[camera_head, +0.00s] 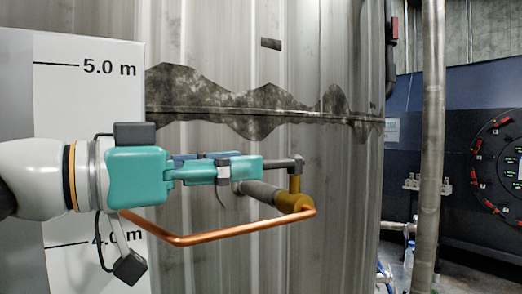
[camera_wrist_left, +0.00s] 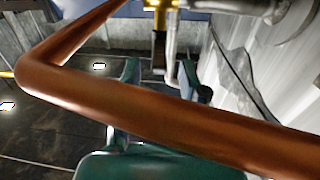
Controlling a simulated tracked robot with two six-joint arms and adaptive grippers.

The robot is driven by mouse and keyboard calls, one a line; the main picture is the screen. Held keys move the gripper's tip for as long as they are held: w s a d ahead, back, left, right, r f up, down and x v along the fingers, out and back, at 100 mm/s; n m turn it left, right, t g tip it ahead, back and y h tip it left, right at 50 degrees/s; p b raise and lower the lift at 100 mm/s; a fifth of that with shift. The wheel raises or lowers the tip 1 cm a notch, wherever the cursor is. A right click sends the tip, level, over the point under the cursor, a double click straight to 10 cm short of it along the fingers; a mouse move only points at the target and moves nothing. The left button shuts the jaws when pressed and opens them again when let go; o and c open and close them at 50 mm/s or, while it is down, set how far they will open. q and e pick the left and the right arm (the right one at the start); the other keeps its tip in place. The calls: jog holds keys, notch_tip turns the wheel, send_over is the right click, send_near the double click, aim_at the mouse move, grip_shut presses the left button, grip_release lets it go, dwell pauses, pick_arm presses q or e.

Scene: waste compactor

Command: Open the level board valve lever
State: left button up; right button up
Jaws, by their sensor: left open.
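The level board valve (camera_head: 294,201) is a yellow brass body on a grey pipe stub, in the middle of the head view. Its dark grey lever (camera_head: 284,163) sits on top and points left toward my left gripper (camera_head: 258,166). The teal fingers reach right, with their tips at the lever's free end. In the left wrist view the gripper (camera_wrist_left: 160,78) is open, its fingers spread to either side of the line of the dark lever (camera_wrist_left: 159,45). A copper pipe hides part of the fingers there, and contact cannot be told. My right gripper is not in view.
A copper pipe (camera_head: 200,237) bends out below my left gripper and runs to the valve; it crosses close before the wrist camera (camera_wrist_left: 150,110). The white level board (camera_head: 85,90) stands left, before a large metal tank (camera_head: 340,190). A vertical pipe (camera_head: 431,140) stands right.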

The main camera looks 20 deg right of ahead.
pick_arm(q)
jog(key=shift+p+x, duration=0.45)
jog(key=shift+x, duration=1.65)
jog(key=shift+c, duration=0.2)
grip_shut()
